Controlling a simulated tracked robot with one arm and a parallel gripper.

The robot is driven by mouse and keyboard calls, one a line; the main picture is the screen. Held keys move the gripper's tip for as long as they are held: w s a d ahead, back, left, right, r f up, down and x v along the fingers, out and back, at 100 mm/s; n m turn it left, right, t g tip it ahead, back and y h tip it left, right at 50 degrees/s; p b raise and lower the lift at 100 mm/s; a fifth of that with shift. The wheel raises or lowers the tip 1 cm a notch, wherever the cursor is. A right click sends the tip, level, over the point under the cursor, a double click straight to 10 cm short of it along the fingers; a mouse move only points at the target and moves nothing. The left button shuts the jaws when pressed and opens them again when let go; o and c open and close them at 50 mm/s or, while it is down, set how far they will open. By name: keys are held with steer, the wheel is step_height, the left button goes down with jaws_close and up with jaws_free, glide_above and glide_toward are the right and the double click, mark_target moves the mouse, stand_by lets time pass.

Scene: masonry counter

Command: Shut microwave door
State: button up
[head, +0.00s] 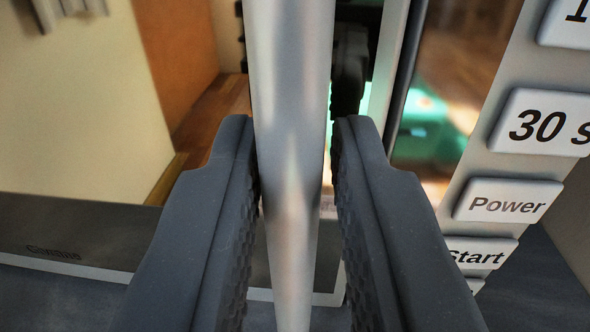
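The microwave door's silver vertical handle (291,170) runs from the top to the bottom of the head view. My gripper (296,135) straddles it, one dark finger on each side. The left finger is very close to the handle or touching it. A thin bright slit shows between the handle and the right finger, so the fingers are around it but not clamped. The glossy door (95,120) fills the left and middle and mirrors the room. Its lower frame (130,245) carries faint lettering. Its light edge strip shows right of the handle. How far it stands open is unclear.
The microwave's control panel (485,165) is close on the right, with white buttons such as Power (507,201) and Start. A bright green area (425,120) shows between door edge and panel; whether it is a reflection is unclear.

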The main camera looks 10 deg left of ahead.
steer(key=s+d+p, duration=0.1)
steer(key=s+p, duration=0.1)
steer(key=s, duration=1)
steer(key=shift+s+d+f+p, duration=0.15)
steer(key=shift+s+d+p, duration=0.1)
steer(key=shift+s+p, duration=0.1)
